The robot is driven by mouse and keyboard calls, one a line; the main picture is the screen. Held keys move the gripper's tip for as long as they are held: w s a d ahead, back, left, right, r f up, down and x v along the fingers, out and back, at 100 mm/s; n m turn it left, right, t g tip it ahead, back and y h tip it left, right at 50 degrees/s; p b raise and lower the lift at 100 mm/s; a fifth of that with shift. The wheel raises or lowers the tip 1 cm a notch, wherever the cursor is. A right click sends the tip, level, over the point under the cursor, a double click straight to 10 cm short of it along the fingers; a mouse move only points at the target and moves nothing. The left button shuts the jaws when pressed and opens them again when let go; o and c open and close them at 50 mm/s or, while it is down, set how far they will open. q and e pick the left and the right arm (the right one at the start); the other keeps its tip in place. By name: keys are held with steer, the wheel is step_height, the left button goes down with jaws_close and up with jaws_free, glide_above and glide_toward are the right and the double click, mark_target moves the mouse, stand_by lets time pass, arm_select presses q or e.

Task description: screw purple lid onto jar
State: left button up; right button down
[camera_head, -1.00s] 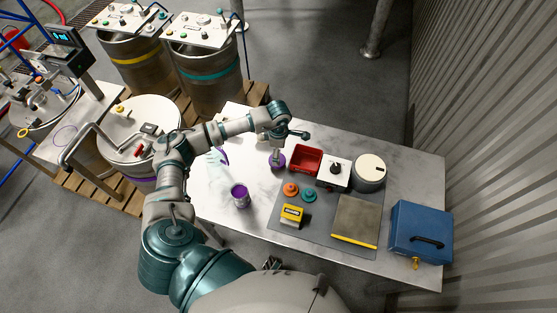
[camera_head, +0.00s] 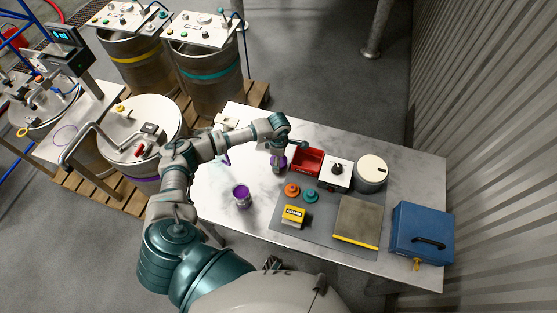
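The jar (camera_head: 241,196) stands upright on the left part of the table, with purple at its open top. The purple lid (camera_head: 284,164) is near the table's back edge, just left of the red bin, partly hidden by my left gripper. My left gripper (camera_head: 278,166) points down over the lid, with its fingers at or around it. The fingers are too small and too covered to show whether they grip it. A small dark part that may be my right gripper (camera_head: 272,263) shows beside my body at the front; its fingers are unclear.
A red bin (camera_head: 307,160), a white box with a black knob (camera_head: 337,173) and a round grey-and-white container (camera_head: 371,171) stand behind the mat. Orange (camera_head: 292,190) and teal (camera_head: 310,196) lids and a yellow block (camera_head: 293,216) lie nearer. A blue toolbox (camera_head: 421,232) stands right.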

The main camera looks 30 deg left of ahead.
arm_select(q)
steer(key=shift+a, duration=0.2)
steer(key=shift+d, duration=0.2)
steer(key=c, duration=0.7)
steer(key=shift+d, duration=0.2)
steer(key=shift+c, duration=0.7)
steer(key=shift+r, duration=0.2)
steer(key=shift+a+r, duration=0.15)
steer(key=shift+r, duration=0.2)
step_height(320, 180, up, 9)
